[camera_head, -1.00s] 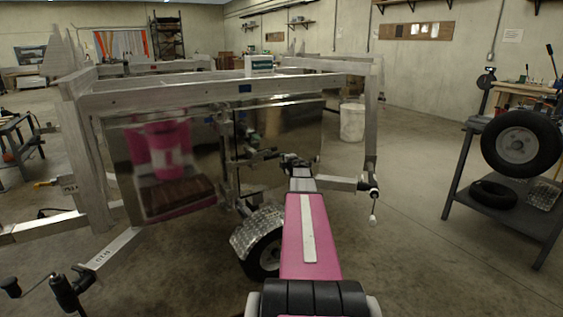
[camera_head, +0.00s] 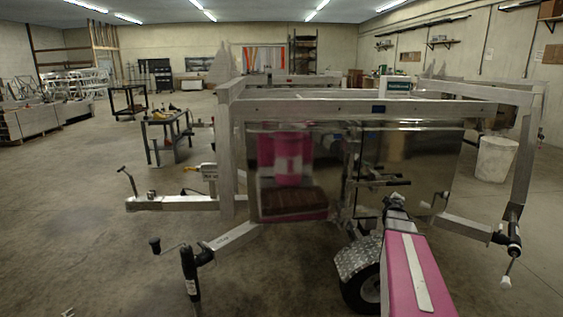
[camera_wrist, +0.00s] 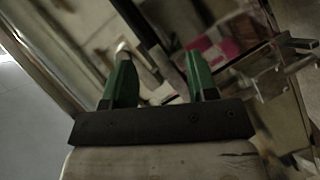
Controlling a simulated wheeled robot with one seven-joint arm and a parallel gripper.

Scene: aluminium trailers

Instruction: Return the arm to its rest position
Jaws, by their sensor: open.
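My arm (camera_head: 415,275) is pink with a pale stripe and reaches forward from the lower right of the head view. My gripper (camera_head: 396,203) is at its far end, small there, in front of the trailer's shiny side panel. In the wrist view my gripper (camera_wrist: 160,85) shows two green fingers standing well apart above a dark bar. Nothing is held between them. Behind the fingers the wrist view is tilted and shows metal framing and a pink patch, partly blurred.
The aluminium trailer (camera_head: 350,107) stands close in front, with a wheel (camera_head: 362,287) beside my arm. A jack (camera_head: 190,272) stands at front left.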

